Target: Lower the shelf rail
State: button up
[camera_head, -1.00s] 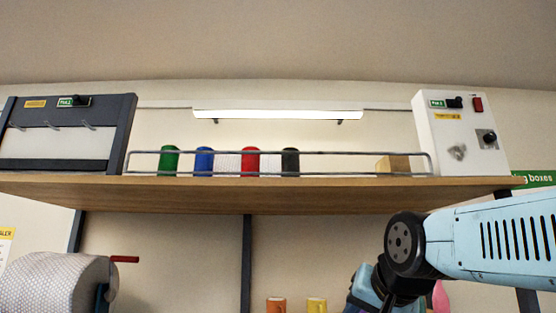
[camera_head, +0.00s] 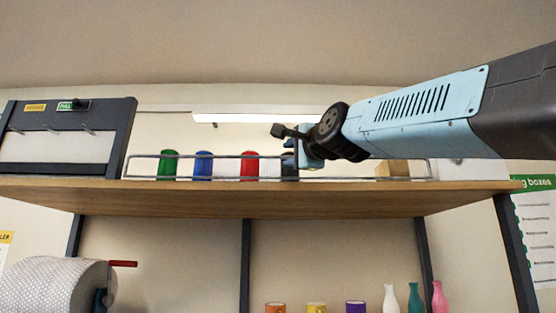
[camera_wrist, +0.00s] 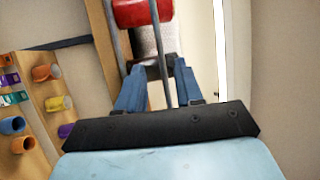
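The shelf rail (camera_head: 215,155) is a thin grey wire frame standing upright along the front edge of the wooden shelf (camera_head: 215,200). My gripper (camera_head: 302,155) is at the rail, right of its middle, in front of the black roll (camera_head: 289,169). In the wrist view, my gripper (camera_wrist: 158,78) has its two blue fingers apart, with one bar of the rail (camera_wrist: 157,45) running between them. I cannot tell whether either finger touches the bar. My arm covers part of the rail's right half.
Green (camera_head: 167,165), blue (camera_head: 203,166) and red (camera_head: 250,167) rolls stand behind the rail, with a wooden block (camera_head: 392,169) at right. A dark-framed panel (camera_head: 66,140) stands at the shelf's left. Mugs (camera_head: 316,308) and vases (camera_head: 414,297) are below.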

aim_at(281, 158)
jog(key=x, duration=0.9)
jog(key=shift+c, duration=0.3)
grip_shut()
jog(key=shift+d, duration=0.1)
